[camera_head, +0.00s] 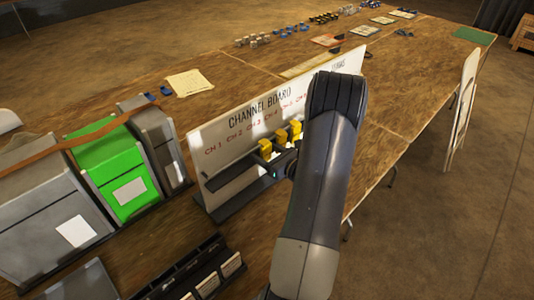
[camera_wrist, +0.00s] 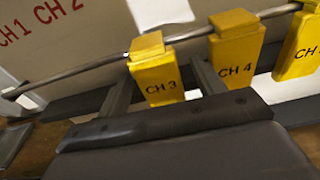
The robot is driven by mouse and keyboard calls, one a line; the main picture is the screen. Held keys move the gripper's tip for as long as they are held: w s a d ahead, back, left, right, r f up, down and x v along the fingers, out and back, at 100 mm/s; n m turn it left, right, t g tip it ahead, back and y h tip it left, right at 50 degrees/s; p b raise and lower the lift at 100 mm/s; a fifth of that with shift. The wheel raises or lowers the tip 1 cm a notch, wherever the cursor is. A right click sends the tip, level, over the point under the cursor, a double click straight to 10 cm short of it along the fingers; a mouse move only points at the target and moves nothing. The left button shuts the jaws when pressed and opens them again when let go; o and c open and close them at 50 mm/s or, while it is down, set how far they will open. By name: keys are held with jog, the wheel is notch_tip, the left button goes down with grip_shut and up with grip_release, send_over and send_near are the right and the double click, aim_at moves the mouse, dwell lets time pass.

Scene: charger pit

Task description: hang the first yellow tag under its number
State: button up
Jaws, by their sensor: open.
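The white channel board (camera_head: 222,150) stands on the table with red channel numbers along it; CH 1 and CH 2 (camera_wrist: 55,10) also show in the wrist view. A metal rail (camera_wrist: 70,79) runs across its front. Yellow tags marked CH 3 (camera_wrist: 157,72) and CH 4 (camera_wrist: 237,48) hang on it, with a third yellow tag (camera_wrist: 301,45) at the right edge, its number cut off. The rail under CH 1 and CH 2 looks bare. My gripper (camera_wrist: 160,76) is open, with one dark finger on each side of the CH 3 tag. My arm hides the board's right part in the head view.
Green (camera_head: 110,170) and grey cases (camera_head: 45,225) stand left of the board. A black divided tray (camera_head: 190,270) lies at the front. A paper sheet (camera_head: 190,83) lies behind the board. Small items and papers line the table's far end.

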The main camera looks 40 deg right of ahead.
jog(key=s+r+b, duration=0.1)
jog(key=s+b, duration=0.1)
jog(key=s, duration=0.8)
jog(key=shift+s+d+r, duration=0.15)
jog(key=shift+s+d, duration=0.25)
jog(key=shift+w, duration=0.1)
jog(key=w, duration=0.3)
jog(key=w+p, duration=0.1)
jog(key=w, duration=0.3)
jog(key=w+a+f+p, duration=0.1)
jog(key=w, duration=0.3)
jog(key=shift+s+d+r+p, duration=0.1)
jog(key=shift+s+r+p, duration=0.15)
jog(key=shift+r+p, duration=0.5)
jog(key=shift+s+f, duration=0.25)
jog(key=shift+w+f, duration=0.1)
